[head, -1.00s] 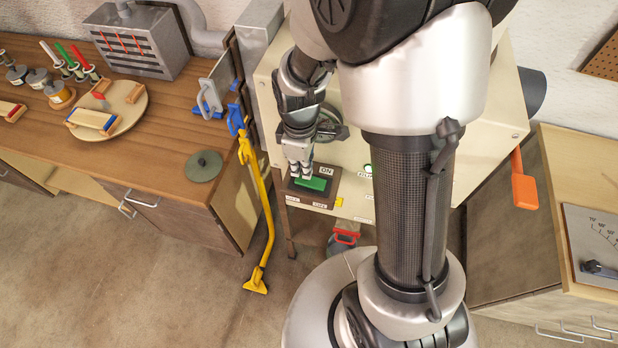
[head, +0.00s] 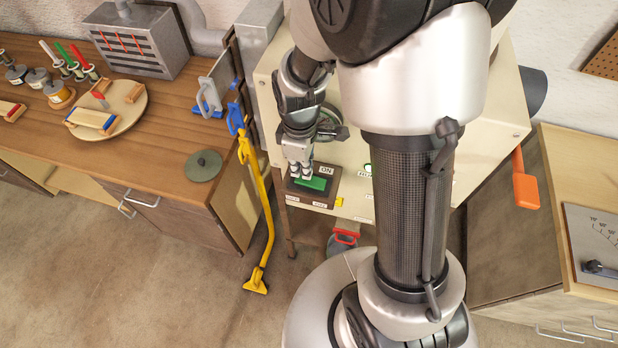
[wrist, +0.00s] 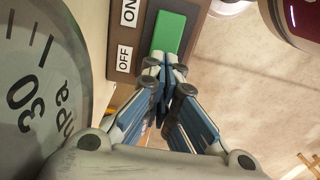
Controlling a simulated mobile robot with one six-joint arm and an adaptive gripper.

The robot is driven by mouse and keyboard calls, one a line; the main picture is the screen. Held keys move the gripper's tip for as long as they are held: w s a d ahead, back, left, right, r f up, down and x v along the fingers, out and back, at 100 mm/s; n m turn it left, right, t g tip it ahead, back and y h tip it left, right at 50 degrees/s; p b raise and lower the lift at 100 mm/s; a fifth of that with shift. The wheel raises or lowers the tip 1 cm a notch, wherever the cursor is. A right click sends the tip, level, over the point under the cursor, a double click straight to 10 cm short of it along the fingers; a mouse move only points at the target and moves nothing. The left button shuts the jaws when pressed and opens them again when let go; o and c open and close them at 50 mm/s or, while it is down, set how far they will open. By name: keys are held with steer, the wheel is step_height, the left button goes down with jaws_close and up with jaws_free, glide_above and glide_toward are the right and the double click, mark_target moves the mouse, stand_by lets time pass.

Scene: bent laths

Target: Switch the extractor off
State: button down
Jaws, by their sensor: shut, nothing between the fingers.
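The extractor switch is a green rocker (head: 313,183) on a dark brown plate (head: 323,199), on the front of the cream machine. A white ON label (head: 327,170) sits at its upper side. In the wrist view the green rocker (wrist: 169,33) shows beside the ON label (wrist: 129,12) and the OFF label (wrist: 125,59). My gripper (head: 300,176) is shut and empty, with its fingertips at the rocker. In the wrist view my gripper (wrist: 164,62) covers the rocker's OFF end. I cannot tell whether the tips touch it.
A round gauge (wrist: 35,85) stands close to my gripper in the wrist view. A yellow bar (head: 264,215) leans beside the wooden bench (head: 150,155). An orange handle (head: 524,180) hangs at the machine's right side.

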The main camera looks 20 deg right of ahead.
steer(key=shift+f+b, duration=0.7)
steer(key=shift+f, duration=0.2)
steer(key=shift+r, duration=0.1)
stand_by(0.3)
step_height(320, 180, up, 7)
steer(key=p, duration=0.5)
steer(key=shift+p, duration=0.3)
stand_by(0.4)
steer(key=s+r+m+t+b, duration=0.2)
steer(key=s+m+b, duration=0.3)
steer(key=s+b, duration=0.2)
steer(key=s+r+m+t+b, duration=0.2)
steer(key=s+m+b, duration=0.3)
steer(key=s+b, duration=0.3)
steer(key=shift+r+m+t+b, duration=0.25)
steer(key=shift+m+t+b, duration=0.05)
steer(key=shift+m, duration=0.1)
